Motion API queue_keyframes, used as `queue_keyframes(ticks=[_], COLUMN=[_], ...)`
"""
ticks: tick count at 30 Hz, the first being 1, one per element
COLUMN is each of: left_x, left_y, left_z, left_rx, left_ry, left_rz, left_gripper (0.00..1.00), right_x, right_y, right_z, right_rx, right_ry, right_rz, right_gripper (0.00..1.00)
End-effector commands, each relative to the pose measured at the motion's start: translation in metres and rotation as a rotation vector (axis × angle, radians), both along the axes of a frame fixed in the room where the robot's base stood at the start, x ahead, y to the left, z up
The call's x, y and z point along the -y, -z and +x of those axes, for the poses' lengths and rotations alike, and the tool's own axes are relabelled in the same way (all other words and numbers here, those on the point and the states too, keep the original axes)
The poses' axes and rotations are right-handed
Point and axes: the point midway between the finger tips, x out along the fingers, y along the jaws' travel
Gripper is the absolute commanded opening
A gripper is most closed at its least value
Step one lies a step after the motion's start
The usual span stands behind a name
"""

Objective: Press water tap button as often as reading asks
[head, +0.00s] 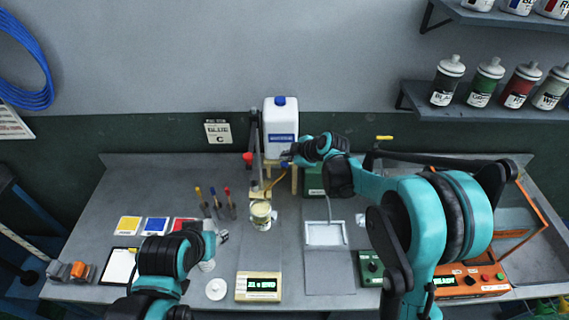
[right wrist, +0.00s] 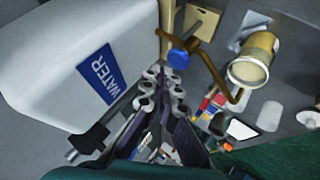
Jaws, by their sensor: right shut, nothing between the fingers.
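The white water tank (head: 283,118) with a blue label stands on a small wooden stand at the back of the bench; it also fills the left of the right wrist view (right wrist: 75,50). The round blue tap button (right wrist: 178,58) sits by a curved brown spout. My right gripper (head: 288,157) is shut and empty, its fingertips (right wrist: 162,80) very close to the button; I cannot tell whether they touch. A cream can (head: 261,215) stands below the spout. The display box (head: 258,287) shows green characters too small to read surely. My left gripper (head: 221,237) is low at left, its jaws unclear.
Brushes (head: 215,204) stand left of the can, near yellow, blue and red cards (head: 156,225). A white-framed tray (head: 326,233) lies to the right. An orange-framed machine (head: 470,280) is at far right. Paint bottles line the wall shelf (head: 485,113).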

Motion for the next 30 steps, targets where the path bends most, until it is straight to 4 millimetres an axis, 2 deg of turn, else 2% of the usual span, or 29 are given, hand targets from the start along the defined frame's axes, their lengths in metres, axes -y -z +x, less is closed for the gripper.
queue_keyframes(ticks=[30], left_x=[0.0], left_y=[0.009], left_z=[0.0], left_rx=[0.0], left_ry=[0.0], left_rz=[0.0], left_gripper=[0.43], right_x=[0.0001], right_y=[0.0082], right_z=[-0.0002], right_rx=[0.0], right_ry=[0.0], right_rz=[0.0], right_gripper=[0.0])
